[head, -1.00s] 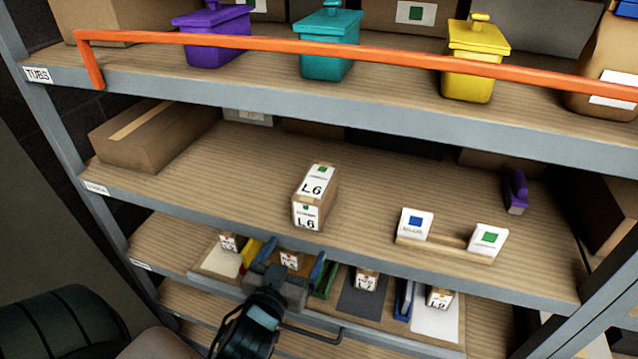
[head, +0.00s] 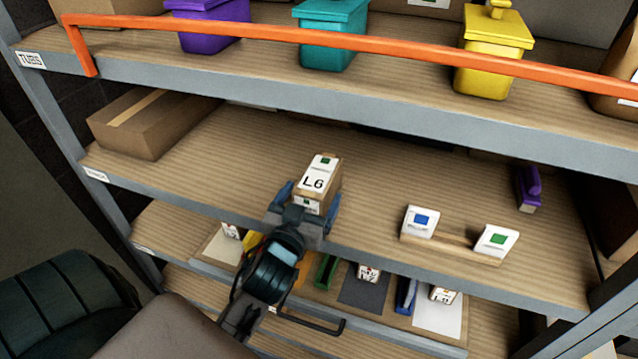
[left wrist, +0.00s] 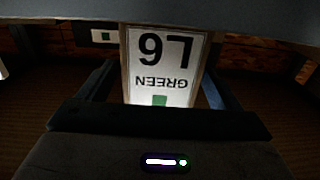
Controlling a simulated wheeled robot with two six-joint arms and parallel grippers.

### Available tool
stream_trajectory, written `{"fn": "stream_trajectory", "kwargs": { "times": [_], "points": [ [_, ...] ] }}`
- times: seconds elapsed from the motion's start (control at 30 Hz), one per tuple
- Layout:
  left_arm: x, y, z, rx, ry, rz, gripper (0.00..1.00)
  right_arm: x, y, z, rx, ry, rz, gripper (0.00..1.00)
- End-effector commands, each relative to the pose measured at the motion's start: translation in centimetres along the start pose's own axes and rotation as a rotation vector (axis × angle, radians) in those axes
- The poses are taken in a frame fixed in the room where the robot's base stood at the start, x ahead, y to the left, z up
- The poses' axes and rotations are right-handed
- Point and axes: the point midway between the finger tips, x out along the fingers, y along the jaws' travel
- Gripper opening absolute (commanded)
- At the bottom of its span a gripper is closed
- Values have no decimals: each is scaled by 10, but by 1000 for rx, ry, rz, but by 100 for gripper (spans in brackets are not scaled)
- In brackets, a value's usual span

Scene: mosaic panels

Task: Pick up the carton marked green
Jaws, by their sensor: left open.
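The carton marked green (head: 318,181) is a small brown box with white labels reading L6 and a green square. It stands on the middle shelf near its front edge. In the left wrist view its label (left wrist: 160,62) reads "GREEN L6" upside down, between the fingers. My left gripper (head: 306,202) is open, with one blue finger on either side of the carton's lower front. Whether the fingers touch the carton cannot be told. The gripper body hides the carton's lower front in the head view. My right gripper is not in view.
Blue-marked (head: 420,221) and green-marked (head: 496,240) white blocks stand right of the carton on the middle shelf (head: 230,170). A purple object (head: 529,187) lies farther right, a long brown box (head: 150,122) at left. An orange bar (head: 350,42) fronts the upper shelf.

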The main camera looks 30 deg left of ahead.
Motion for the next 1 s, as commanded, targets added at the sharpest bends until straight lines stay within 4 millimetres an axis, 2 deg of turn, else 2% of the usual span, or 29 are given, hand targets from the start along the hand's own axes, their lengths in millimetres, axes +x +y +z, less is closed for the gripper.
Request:
{"fn": "stream_trajectory", "kwargs": {
  "times": [0.03,0.2,0.5,0.57,0.9,1.0],
  "points": [
    [9,0,-4,3,-1,0,85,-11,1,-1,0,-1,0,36],
    [30,0,0,1,1,0,85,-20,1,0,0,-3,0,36],
    [35,0,3,0,1,0,85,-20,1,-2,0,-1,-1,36],
    [35,0,3,0,1,0,76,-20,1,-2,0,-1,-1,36],
    [35,0,3,0,0,0,10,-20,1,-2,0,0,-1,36],
    [35,0,1,0,5,2,10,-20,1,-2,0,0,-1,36]
  ]
}}
